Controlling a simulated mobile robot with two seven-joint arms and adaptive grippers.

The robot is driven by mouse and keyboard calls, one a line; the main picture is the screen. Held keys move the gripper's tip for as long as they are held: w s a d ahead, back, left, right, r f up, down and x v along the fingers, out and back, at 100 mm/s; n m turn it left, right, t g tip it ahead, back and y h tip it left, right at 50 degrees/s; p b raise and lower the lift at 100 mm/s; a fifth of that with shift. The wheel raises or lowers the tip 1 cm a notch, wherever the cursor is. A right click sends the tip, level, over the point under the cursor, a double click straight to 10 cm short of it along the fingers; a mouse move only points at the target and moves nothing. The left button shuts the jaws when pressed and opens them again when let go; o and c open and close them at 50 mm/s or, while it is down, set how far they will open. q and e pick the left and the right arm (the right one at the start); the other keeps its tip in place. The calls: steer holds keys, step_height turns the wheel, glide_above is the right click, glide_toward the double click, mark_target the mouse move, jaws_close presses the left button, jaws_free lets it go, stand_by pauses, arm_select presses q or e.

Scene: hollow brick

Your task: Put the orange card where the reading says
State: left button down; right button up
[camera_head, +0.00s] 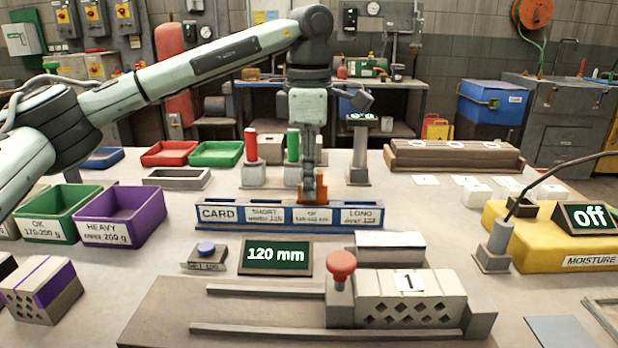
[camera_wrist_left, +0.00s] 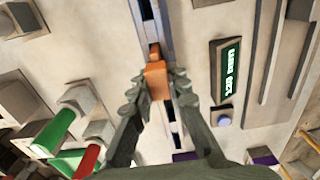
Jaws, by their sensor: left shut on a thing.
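The orange card (camera_head: 320,186) is held upright by my left gripper (camera_head: 312,178), at the middle of a blue rack (camera_head: 208,214). The rack's labels read CARD, SHORT, OK and LONG; the small range numbers are hard to read. The card is at the OK section; I cannot tell how deep its lower edge sits. In the left wrist view the card (camera_wrist_left: 155,80) is between the fingers of my left gripper (camera_wrist_left: 157,90), over the rack. A dark green display (camera_head: 276,256) reads "120 mm". My right gripper is out of view.
A hollow brick (camera_head: 408,310) marked 1 sits on the front board, with a red knob (camera_head: 341,262) beside it. A blue button (camera_head: 206,248) is left of the display. Green (camera_head: 190,154) and purple (camera_head: 121,217) bins stand left; a yellow moisture unit (camera_head: 520,245) reads "off".

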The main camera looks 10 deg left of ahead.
arm_select(q)
steer(key=shift+f, duration=0.1)
steer(key=c, duration=1.4)
jaws_free()
step_height(320, 180, up, 12)
